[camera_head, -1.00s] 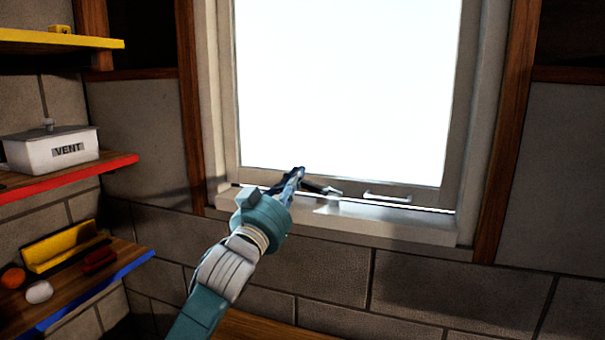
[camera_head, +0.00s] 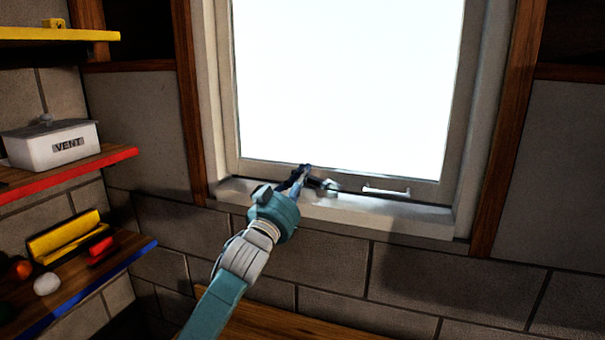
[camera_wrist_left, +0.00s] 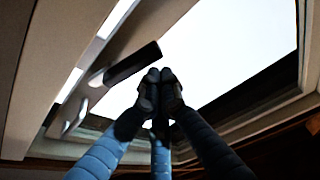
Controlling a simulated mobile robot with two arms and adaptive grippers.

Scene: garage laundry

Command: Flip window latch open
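The window latch (camera_head: 331,185) sits at the bottom of the light window frame (camera_head: 420,186). In the left wrist view the latch shows as a dark lever (camera_wrist_left: 131,63) sticking out from a lighter mount. My left gripper (camera_head: 306,171) is at the left end of the latch in the head view and hides part of it. In the left wrist view the gripper's dark fingertips (camera_wrist_left: 160,83) are together, close beside the lever's free end. I see nothing held between them, and cannot tell if they touch the lever. My right gripper is not in view.
A pale bar handle (camera_head: 386,190) is right of the latch. The window sill (camera_head: 390,215) runs below. The wall right of the window is clear.

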